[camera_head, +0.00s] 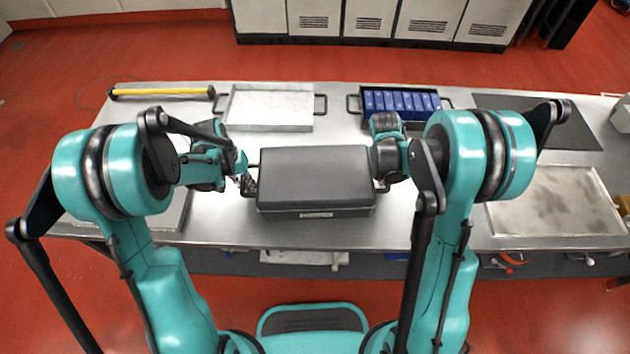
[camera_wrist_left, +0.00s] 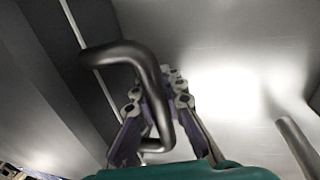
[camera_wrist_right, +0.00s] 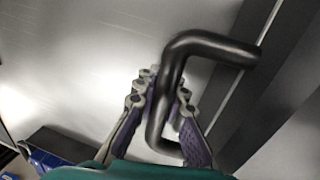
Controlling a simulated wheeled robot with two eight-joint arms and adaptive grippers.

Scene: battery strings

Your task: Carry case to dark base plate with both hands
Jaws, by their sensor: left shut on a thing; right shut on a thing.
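The case (camera_head: 315,180) is a dark grey closed box with a label on its front and a handle at each end. It is level near the middle of the table; I cannot tell if it touches the top. My left gripper (camera_head: 243,180) is shut on its left handle, a bent dark bar in the left wrist view (camera_wrist_left: 155,85). My right gripper (camera_head: 384,178) is shut on its right handle, which shows in the right wrist view (camera_wrist_right: 170,85). The dark base plate (camera_head: 545,128) lies flat at the back right, partly hidden by my right arm.
A light tray (camera_head: 270,108) and a tray of blue cells (camera_head: 400,100) stand behind the case. A framed grey plate (camera_head: 555,200) lies at the front right of the table (camera_head: 330,135).

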